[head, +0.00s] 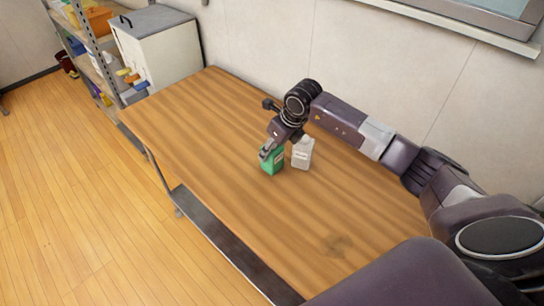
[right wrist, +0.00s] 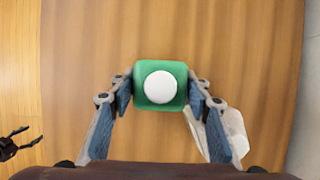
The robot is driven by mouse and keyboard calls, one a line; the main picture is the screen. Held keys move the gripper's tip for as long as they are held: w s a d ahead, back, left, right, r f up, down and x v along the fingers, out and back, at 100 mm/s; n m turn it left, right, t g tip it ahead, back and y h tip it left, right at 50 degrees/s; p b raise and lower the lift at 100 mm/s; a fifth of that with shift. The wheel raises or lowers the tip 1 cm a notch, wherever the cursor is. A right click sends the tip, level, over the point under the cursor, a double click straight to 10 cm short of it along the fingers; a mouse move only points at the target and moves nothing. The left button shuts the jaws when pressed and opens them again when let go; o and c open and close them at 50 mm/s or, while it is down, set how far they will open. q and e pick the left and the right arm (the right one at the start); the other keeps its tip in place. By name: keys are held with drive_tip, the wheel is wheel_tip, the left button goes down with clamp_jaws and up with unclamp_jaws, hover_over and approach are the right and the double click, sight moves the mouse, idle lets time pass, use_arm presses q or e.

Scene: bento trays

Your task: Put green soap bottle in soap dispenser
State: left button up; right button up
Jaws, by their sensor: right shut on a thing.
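The green soap bottle (head: 271,163) stands on the wooden table in the head view. The right wrist view shows the bottle (right wrist: 159,101) from above, with a round white cap. My right gripper (head: 268,151) is shut on it, with one finger on each side in the right wrist view (right wrist: 160,88). The white soap dispenser (head: 302,153) stands just right of the bottle. In the right wrist view the dispenser (right wrist: 226,130) is partly hidden behind the right finger. My left gripper (right wrist: 22,140) shows at the left edge of that view, its dark fingers apart and empty.
The wooden table (head: 200,115) is otherwise clear. A wall runs along its far side. A white cabinet (head: 160,48) and a metal shelf with various things (head: 95,55) stand beyond its far left end.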

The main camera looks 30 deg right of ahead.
drive_tip(key=c, duration=0.7)
drive_tip(key=shift+w+r, duration=0.1)
drive_tip(key=shift+r, duration=0.1)
